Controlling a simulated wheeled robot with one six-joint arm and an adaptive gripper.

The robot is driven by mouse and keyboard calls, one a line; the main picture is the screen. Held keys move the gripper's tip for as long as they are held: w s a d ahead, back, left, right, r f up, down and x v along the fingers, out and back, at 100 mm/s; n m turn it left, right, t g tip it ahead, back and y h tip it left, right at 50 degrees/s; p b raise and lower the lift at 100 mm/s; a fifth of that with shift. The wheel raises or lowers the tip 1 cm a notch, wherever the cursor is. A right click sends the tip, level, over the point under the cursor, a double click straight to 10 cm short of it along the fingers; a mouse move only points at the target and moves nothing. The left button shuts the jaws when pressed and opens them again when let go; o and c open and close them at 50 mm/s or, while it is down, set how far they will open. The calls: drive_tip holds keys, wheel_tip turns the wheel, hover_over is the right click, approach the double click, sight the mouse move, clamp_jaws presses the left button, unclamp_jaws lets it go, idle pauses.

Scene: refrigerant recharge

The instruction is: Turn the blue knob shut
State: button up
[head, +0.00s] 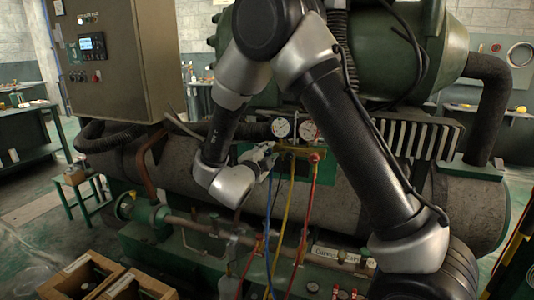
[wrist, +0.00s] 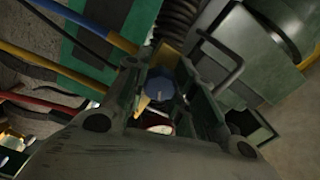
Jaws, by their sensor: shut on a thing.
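The blue knob (wrist: 159,84) shows in the wrist view between the two fingers of my gripper (wrist: 165,92), which is shut on it. In the head view my gripper (head: 266,150) is at the left end of the brass gauge manifold (head: 294,148); the blue knob is hidden there behind the fingers. Two round gauges, a left one (head: 281,127) and a right one (head: 309,131), stand above the manifold. A red knob (head: 316,157) is at its right end. How far the blue knob is turned cannot be told.
A blue hose (head: 270,215), a yellow hose (head: 287,215) and a red hose (head: 306,215) hang below the manifold. A large dark tank (head: 340,190) lies behind. A control cabinet (head: 115,60) stands at left; wooden crates (head: 85,278) sit at lower left.

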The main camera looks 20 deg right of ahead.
drive_tip(key=m, duration=0.5)
drive_tip(key=shift+f+m, duration=0.1)
drive_tip(key=shift+m, duration=0.2)
idle(0.4)
drive_tip(key=o, duration=1.1)
drive_tip(key=shift+c, duration=0.2)
drive_tip(key=v, duration=1.2)
